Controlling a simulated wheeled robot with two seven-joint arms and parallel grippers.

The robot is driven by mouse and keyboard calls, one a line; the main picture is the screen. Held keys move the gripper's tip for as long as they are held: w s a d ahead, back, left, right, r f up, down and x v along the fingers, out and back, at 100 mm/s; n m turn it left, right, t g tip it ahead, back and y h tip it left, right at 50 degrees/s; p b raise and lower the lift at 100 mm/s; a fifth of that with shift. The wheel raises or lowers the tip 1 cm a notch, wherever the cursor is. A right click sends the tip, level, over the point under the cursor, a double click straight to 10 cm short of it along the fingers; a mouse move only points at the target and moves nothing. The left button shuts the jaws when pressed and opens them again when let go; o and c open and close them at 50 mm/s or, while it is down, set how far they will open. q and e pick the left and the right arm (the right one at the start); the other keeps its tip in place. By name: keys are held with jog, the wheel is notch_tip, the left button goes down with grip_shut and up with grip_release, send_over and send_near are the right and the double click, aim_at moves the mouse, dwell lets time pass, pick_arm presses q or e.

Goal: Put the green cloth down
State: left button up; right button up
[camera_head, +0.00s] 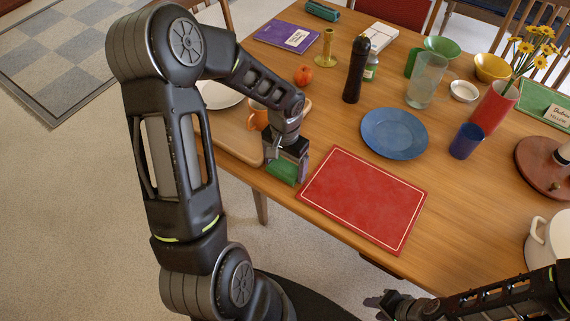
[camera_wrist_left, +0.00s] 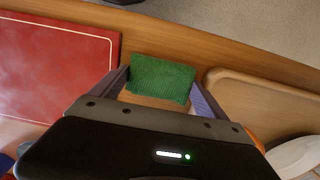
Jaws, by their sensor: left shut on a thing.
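The green cloth (camera_head: 281,173) is a small folded rectangle at the table's front edge, just left of the red placemat (camera_head: 366,198). My left gripper (camera_head: 287,166) is shut on it. In the left wrist view the green cloth (camera_wrist_left: 162,79) spans the gap between the two fingertips, with wood tabletop around it. I cannot tell whether it touches the table. My right gripper (camera_head: 390,303) is low in the head view, off the table's front edge. It is dark and small, and its fingers are not clear.
A wooden board (camera_head: 231,138) lies left of my left gripper, with an orange mug (camera_head: 257,117) and a white plate (camera_head: 219,95) close by. A blue plate (camera_head: 394,133) and a black pepper mill (camera_head: 356,70) stand farther back. A white pot (camera_head: 548,240) is at right.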

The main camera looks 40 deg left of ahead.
aim_at(285, 166)
pick_arm(q)
jog(key=shift+f, duration=0.1)
jog(key=o, duration=1)
notch_tip(285, 166, up, 12)
jog(key=shift+r, duration=0.15)
dwell(0.7)
